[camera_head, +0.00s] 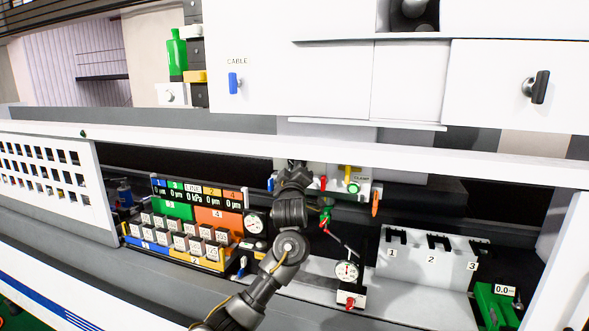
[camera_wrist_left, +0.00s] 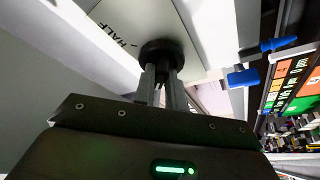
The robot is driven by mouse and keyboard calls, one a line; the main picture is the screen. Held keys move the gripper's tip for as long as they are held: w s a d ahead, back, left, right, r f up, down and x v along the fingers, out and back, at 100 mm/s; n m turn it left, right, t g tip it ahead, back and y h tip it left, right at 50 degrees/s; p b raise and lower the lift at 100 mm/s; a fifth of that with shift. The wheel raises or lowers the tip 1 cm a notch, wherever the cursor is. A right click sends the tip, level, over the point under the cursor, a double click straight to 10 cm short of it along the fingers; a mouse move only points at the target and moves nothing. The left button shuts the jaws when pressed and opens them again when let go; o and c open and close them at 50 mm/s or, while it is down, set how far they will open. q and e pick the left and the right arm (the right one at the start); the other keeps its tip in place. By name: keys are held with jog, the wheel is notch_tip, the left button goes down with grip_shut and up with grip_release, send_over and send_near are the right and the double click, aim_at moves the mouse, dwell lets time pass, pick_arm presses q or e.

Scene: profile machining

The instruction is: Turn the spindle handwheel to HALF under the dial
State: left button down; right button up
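The spindle handwheel (camera_wrist_left: 162,52) is a dark round knob below a pale panel in the left wrist view. The word HALF (camera_wrist_left: 108,34) with a tick mark is printed on the panel to its upper left. My left gripper (camera_wrist_left: 162,82) reaches up to the handwheel, its two grey fingers close together on a dark part of it. The fingertips are partly hidden by the wheel. In the head view my left gripper (camera_head: 297,165) is under the white beam, and the handwheel is hidden there. My right gripper is not in view.
A dial gauge (camera_head: 347,271) on a stand is right of my arm. A grey slotted rack (camera_head: 428,262) numbered 1 to 3 is farther right. A digital panel (camera_head: 197,205) with labelled blocks is left. Blue handles (camera_wrist_left: 243,78) are close right of the wheel.

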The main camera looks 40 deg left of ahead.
pick_arm(q)
jog(key=shift+f, duration=0.1)
jog(key=m+t+h+b, duration=0.1)
jog(key=m+h, duration=0.2)
jog(key=m, duration=0.5)
jog(key=m+t+h+b, duration=0.1)
jog(key=m+h, duration=0.3)
jog(key=m, duration=0.4)
jog(key=a+m+t+h+b, duration=0.1)
jog(key=m+h, duration=0.3)
jog(key=m, duration=0.5)
jog(key=shift+s+a+t+b, duration=0.1)
jog(key=shift+s+t+b, duration=0.1)
jog(key=shift+t+b, duration=0.3)
jog(key=shift+m, duration=0.4)
jog(key=c, duration=1.4)
grip_release()
jog(key=shift+c, duration=0.2)
